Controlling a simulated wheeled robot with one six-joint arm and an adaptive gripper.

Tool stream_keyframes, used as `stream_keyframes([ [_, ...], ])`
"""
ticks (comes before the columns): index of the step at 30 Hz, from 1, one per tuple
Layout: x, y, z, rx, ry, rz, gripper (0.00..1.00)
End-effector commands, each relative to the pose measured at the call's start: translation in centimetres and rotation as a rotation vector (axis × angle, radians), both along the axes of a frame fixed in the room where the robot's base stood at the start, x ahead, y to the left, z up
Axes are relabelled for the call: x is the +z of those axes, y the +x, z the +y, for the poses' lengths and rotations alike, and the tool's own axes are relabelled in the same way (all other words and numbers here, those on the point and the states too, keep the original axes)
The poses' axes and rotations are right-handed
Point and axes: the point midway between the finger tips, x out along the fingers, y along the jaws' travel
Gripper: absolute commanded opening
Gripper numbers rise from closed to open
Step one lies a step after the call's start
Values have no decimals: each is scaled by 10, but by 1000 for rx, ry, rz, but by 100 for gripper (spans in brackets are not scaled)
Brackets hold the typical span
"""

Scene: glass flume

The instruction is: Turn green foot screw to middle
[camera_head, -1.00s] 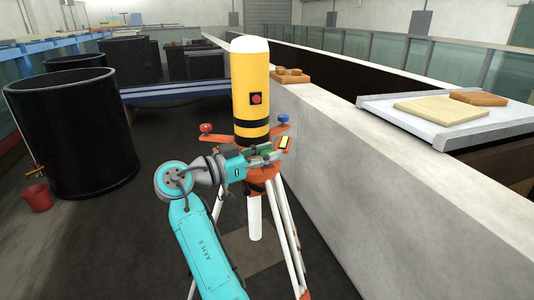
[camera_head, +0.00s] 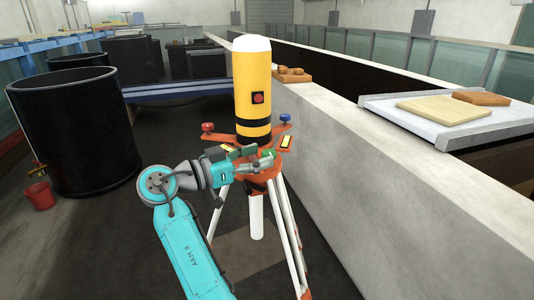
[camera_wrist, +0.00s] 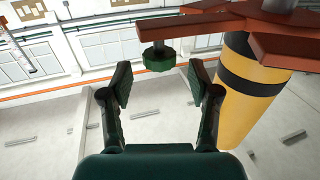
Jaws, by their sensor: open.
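The green foot screw (camera_wrist: 159,58) is a ridged knob under an orange arm of the instrument base (camera_wrist: 215,22) in the wrist view. In the head view the green screw (camera_head: 268,153) shows small at the front of the base. My gripper (camera_wrist: 160,65) is open, with one dark padded finger on each side of the screw. Gaps show on both sides, so neither finger touches it. The screw appears level with the fingertips or just beyond them. In the head view my gripper (camera_head: 258,157) is in front of the base and hides part of it.
A yellow cylinder (camera_head: 252,90) with black bands stands on the tripod (camera_head: 290,235). Red (camera_head: 207,127) and blue (camera_head: 284,118) knobs and a small yellow vial (camera_head: 285,142) are on the base. A pale wall (camera_head: 390,170) runs close on the right. A black tank (camera_head: 75,130) stands left.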

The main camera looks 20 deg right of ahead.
Motion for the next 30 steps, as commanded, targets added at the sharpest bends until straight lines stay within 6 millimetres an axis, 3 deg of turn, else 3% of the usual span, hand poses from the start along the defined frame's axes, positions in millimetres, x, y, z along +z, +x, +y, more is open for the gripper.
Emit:
stream_keyframes([
  [6,0,-11,44,3,0,0,61],
  [12,0,-18,71,1,0,1,61],
  [18,-1,-22,82,0,1,1,61],
  [30,0,-22,82,0,0,1,61],
])
